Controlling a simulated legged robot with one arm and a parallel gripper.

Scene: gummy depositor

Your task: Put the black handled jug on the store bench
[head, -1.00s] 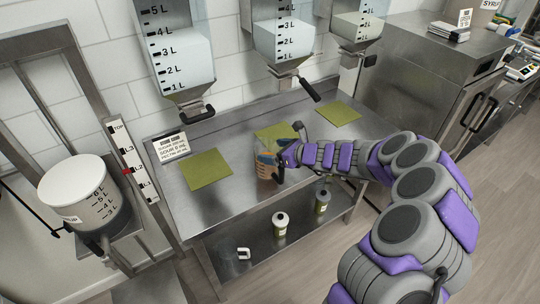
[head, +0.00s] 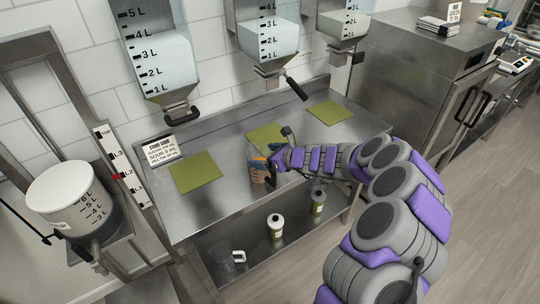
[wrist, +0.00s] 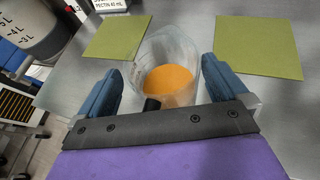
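A clear jug (wrist: 172,75) with orange contents stands on the steel bench (head: 225,203) under the hoppers. Its black handle (wrist: 152,104) points toward my gripper (wrist: 163,88) in the wrist view. My blue fingers are wide apart, one on each side of the near part of the jug, with visible gaps. In the head view my gripper (head: 268,163) is at the jug (head: 258,173) and partly hides it. No bench in view carries a readable store label.
Green mats (head: 196,172) lie on the bench, with a sign (head: 160,150) at its left. Hoppers with levers hang above. The lower shelf holds bottles (head: 276,225) and a clear jug with a white handle (head: 239,256). A steel cabinet (head: 425,80) stands right.

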